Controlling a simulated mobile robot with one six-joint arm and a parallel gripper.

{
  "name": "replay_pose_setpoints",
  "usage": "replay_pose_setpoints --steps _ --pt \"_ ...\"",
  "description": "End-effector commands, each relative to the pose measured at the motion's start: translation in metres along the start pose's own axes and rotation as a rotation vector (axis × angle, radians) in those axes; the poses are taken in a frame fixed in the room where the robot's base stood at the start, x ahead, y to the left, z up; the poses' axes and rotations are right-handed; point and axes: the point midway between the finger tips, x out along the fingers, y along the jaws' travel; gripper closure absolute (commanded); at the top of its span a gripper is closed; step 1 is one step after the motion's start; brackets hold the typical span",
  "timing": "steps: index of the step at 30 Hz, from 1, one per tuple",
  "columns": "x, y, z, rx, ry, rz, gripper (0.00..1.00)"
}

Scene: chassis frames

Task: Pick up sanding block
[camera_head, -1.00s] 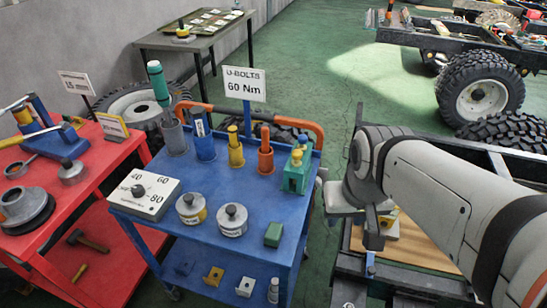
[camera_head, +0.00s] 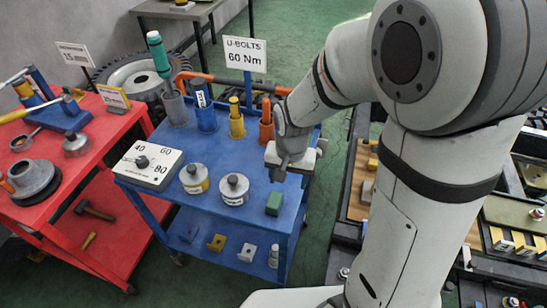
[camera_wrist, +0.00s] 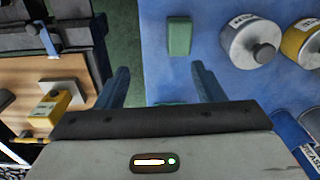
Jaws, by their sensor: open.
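A small green block (camera_head: 274,203), probably the sanding block, lies on the blue cart top near its front right corner. It also shows in the wrist view (camera_wrist: 179,37), ahead of the fingertips and a little right of centre. My gripper (camera_head: 291,163) is over the right side of the cart, farther back than the block and above it. In the wrist view my gripper (camera_wrist: 160,82) has its two dark blue fingers wide apart with nothing between them. The block is fully visible and apart from the fingers.
Two round metal weights (camera_head: 194,178) (camera_head: 233,189) and a torque dial box (camera_head: 149,165) stand left of the block. Colored cups with tools (camera_head: 237,121) line the cart's back. A sign (camera_head: 245,54) rises there. A dark chassis frame lies right of the cart.

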Motion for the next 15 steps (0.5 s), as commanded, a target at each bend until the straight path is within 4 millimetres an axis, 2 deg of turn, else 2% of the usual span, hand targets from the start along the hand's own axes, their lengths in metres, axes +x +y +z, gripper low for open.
replay_pose_setpoints --steps 3,6,15 --pt "0.026 -0.018 -0.001 0.037 -0.03 0.017 0.38" --pt "0.039 -0.026 -0.002 0.063 -0.038 0.023 0.38" --pt "0.069 -0.03 -0.001 0.079 -0.045 0.028 0.38"
